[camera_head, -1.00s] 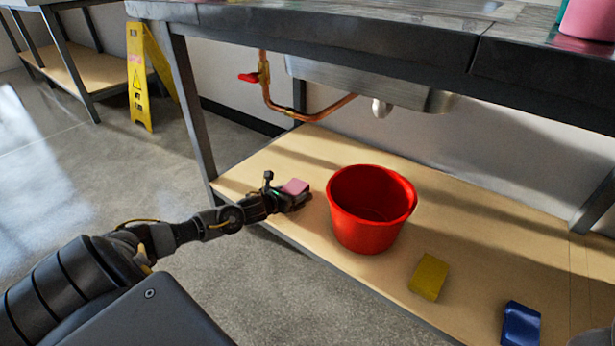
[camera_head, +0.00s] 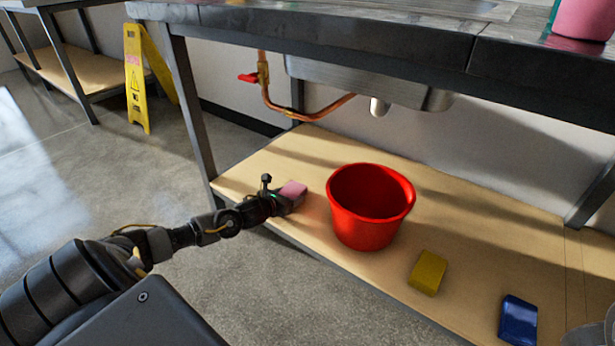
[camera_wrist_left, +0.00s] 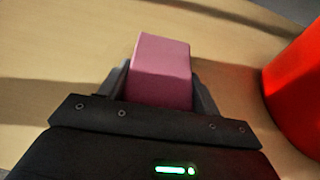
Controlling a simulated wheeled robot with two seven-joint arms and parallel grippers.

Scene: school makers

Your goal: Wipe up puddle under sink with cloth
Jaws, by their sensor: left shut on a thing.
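My left gripper (camera_head: 284,202) is shut on a pink block-shaped cloth or sponge (camera_head: 293,190), just over the wooden lower shelf (camera_head: 300,150) under the sink (camera_head: 350,75). In the left wrist view the pink block (camera_wrist_left: 161,70) sits between the two fingers of my left gripper (camera_wrist_left: 160,85). I cannot tell whether the block touches the shelf. A red bucket (camera_head: 366,225) stands upright just right of it. No clear outline of a puddle shows. My right gripper is not in view.
A yellow floor sign (camera_head: 138,85) stands at the back left.

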